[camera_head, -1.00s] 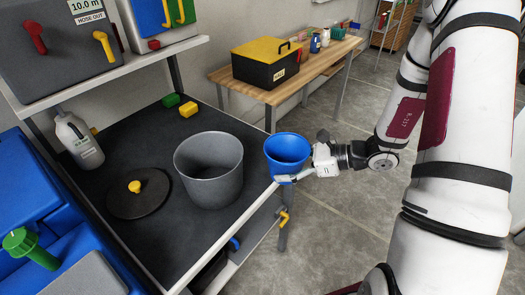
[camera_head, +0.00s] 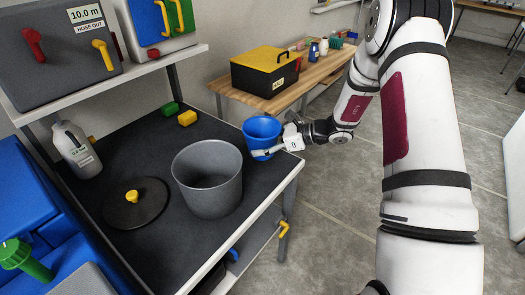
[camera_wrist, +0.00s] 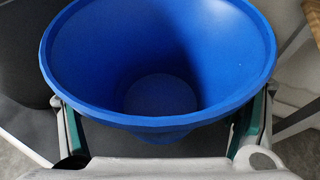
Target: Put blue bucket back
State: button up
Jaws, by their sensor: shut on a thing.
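The blue bucket (camera_head: 262,131) is small, upright and looks empty. It is at the right rear edge of the dark-topped workbench (camera_head: 150,240), behind and to the right of a grey pot. My gripper (camera_head: 268,153) reaches it from the right and is shut on it. In the wrist view the bucket (camera_wrist: 160,95) fills the middle, with a finger of my gripper (camera_wrist: 160,135) on each side of its body below the rim. Whether the bucket's base touches the bench is hidden.
The open grey pot (camera_head: 208,180) stands on the bench, with a black lid (camera_head: 137,205) to its left. A grey bottle (camera_head: 77,150), a green block (camera_head: 169,109) and a yellow block (camera_head: 187,118) are near the back. A wooden table (camera_head: 310,75) with a black-and-yellow toolbox (camera_head: 268,75) stands behind.

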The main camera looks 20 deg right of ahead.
jog(key=shift+s+f, duration=0.1)
jog(key=shift+f, duration=1.6)
jog(key=shift+f, duration=0.1)
jog(key=o, duration=1.3)
jog(key=shift+o, duration=0.2)
